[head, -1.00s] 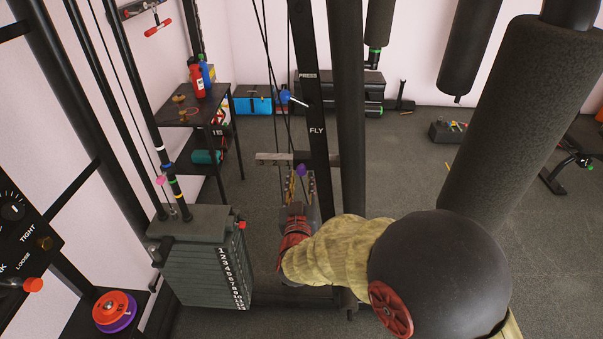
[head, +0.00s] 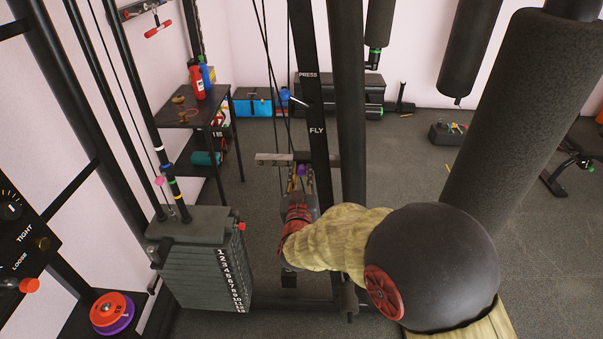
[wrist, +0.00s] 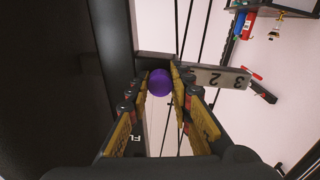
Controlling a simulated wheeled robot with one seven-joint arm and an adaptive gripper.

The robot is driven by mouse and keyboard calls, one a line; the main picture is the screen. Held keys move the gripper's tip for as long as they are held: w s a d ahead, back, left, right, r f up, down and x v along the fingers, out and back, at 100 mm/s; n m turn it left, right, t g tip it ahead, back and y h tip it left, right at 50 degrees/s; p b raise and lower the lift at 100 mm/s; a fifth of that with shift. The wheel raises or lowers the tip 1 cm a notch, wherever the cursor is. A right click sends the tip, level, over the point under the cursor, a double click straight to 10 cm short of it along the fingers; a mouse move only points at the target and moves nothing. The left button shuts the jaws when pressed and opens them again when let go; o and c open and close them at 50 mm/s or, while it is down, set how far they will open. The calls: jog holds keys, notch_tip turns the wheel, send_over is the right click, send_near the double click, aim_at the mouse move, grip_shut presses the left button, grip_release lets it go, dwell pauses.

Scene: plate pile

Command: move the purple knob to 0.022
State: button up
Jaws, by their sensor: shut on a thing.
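The purple knob (head: 301,170) is at the black upright marked FLY, just below a grey crossbar (head: 270,159). In the wrist view the round knob (wrist: 160,83) sits between the two yellow-padded fingers. My gripper (head: 300,182) reaches it from below in the head view and is shut on it. The fingers hide part of the knob. In the wrist view the grey scale plate (wrist: 222,77) beside the knob shows the numerals 2 and 3. The exact reading cannot be told.
A numbered weight stack (head: 205,265) stands left of my gripper. Cables and a second dark post (head: 350,110) run close by. A punching bag (head: 500,110) hangs at right. A small black table (head: 185,118) with bottles is behind. Open floor lies behind the upright.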

grip_shut()
jog(key=s, duration=0.2)
jog(key=shift+s, duration=0.3)
jog(key=shift+f, duration=0.15)
jog(key=o, duration=0.6)
grip_release()
jog(key=shift+a, duration=0.1)
jog(key=s, duration=1.2)
jog(key=shift+a, duration=0.15)
